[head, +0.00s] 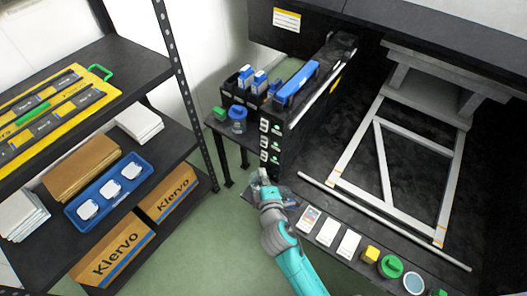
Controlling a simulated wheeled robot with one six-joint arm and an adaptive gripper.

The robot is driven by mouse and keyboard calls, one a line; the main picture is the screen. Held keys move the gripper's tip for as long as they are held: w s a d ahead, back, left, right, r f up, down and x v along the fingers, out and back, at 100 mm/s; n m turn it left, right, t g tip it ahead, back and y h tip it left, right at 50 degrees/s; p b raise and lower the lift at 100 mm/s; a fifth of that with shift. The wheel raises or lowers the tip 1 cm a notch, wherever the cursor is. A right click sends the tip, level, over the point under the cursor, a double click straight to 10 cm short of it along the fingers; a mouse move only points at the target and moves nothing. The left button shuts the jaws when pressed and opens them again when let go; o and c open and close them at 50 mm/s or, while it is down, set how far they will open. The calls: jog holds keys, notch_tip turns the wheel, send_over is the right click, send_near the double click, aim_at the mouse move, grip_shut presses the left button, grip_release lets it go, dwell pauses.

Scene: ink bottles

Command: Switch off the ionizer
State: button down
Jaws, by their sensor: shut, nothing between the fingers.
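A black unit (291,122) stands left of the printer bed, its end face turned toward my arm. White switch-like plates with green marks (265,142) run down that face in a column. No label there is readable, so I cannot tell which one belongs to the ionizer. My gripper (263,174) is shut and empty, close to the lower part of this face. I cannot tell whether its fingertips touch the face. The gripper and wrist hide part of what lies behind them.
Left of the unit, a small black table (223,127) holds blue-capped bottles (245,76). White cards (328,232) and a green tape roll (390,266) lie on the front ledge. A long white rod (380,220) lies behind them. A shelf (140,72) stands left; green floor is clear between.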

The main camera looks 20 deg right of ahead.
send_near(262, 145)
jog(key=w+a, duration=0.2)
jog(key=w, duration=0.2)
jog(key=shift+w+d+f, duration=0.25)
jog(key=shift+w+d, duration=0.35)
jog(key=shift+d, duration=0.05)
jog(key=shift+w+d+f, duration=0.3)
jog(key=shift+w+d, duration=0.25)
jog(key=shift+d, duration=0.15)
jog(key=shift+w+d+f, duration=0.1)
jog(key=shift+w+d, duration=0.05)
jog(key=shift+d, duration=0.05)
jog(key=shift+a, duration=0.1)
